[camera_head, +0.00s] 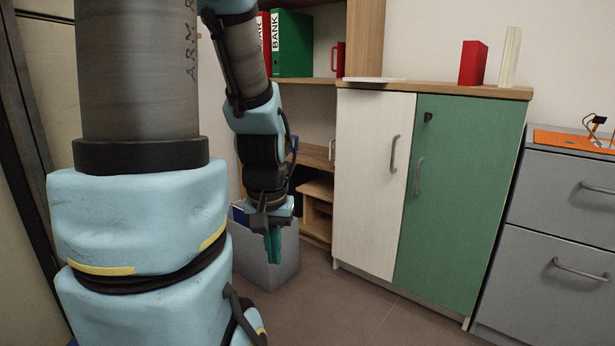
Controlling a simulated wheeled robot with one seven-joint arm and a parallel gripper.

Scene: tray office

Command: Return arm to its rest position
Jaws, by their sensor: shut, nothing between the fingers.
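My arm fills the left of the head view, with light blue joint covers and grey links. My gripper (273,246) hangs at the end of the arm, pointing down, with teal fingers close together. It is shut and holds nothing that I can see. Behind it, partly hidden by it, stands an open grey bin (282,269) on the floor. The picture does not show how far apart the gripper and the bin are.
A cabinet with a white door (368,180) and a green door (458,195) stands right of the gripper, both shut. A red box (473,63) stands on top. A grey drawer unit (560,240) is at the far right. Shelves hold binders (293,45). The brown floor (370,315) in front is clear.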

